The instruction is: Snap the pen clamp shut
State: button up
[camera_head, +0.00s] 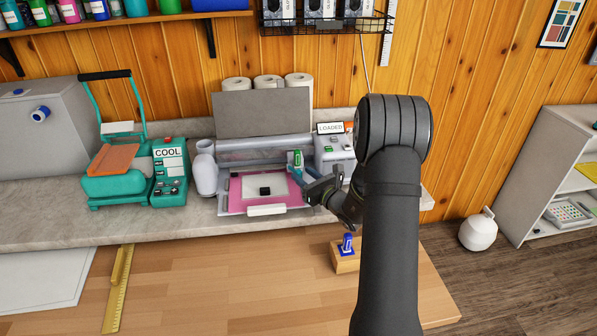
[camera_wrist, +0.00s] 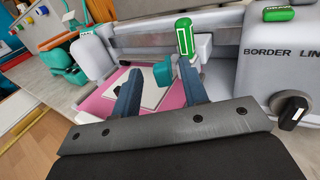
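The cutting machine (camera_head: 265,146) stands on the bench with its grey lid raised. A green pen (camera_head: 297,158) stands upright at the right of its bar; it also shows in the wrist view (camera_wrist: 184,38). A teal piece (camera_wrist: 162,76), perhaps the pen clamp's lever, lies just below and left of the pen. My gripper (camera_wrist: 160,67) is open, its two blue-grey fingers apart with the teal piece between them in that view. I cannot tell whether either finger touches it. In the head view my gripper (camera_head: 308,182) is at the machine's right front, close to the pen.
A pink mat (camera_head: 236,191) with a white sheet and a small black block (camera_head: 265,190) lies in the machine. A control unit with a "LOADED" sign (camera_head: 330,128) stands at right. A wooden block with a blue item (camera_head: 347,243) sits in front. A teal press (camera_head: 115,160) stands left.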

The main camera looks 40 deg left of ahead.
aim_at(300, 172)
jog(key=shift+x, duration=1.7)
grip_shut()
jog(key=shift+w+d+r+n+g+y, duration=0.15)
jog(key=shift+w+n+g, duration=0.2)
jog(key=shift+n+g, duration=0.4)
jog(key=shift+w+n+g+y, duration=0.15)
jog(key=shift+w+n+g, duration=0.25)
jog(key=shift+g, duration=0.55)
jog(key=shift+w+n+g, duration=0.2)
jog(key=shift+n+g, duration=0.4)
jog(key=shift+g, duration=0.35)
jog(key=shift+w+n+g, duration=0.25)
jog(key=shift+n+g, duration=0.3)
jog(key=shift+g, duration=0.4)
jog(key=shift+d, duration=0.1)
grip_release()
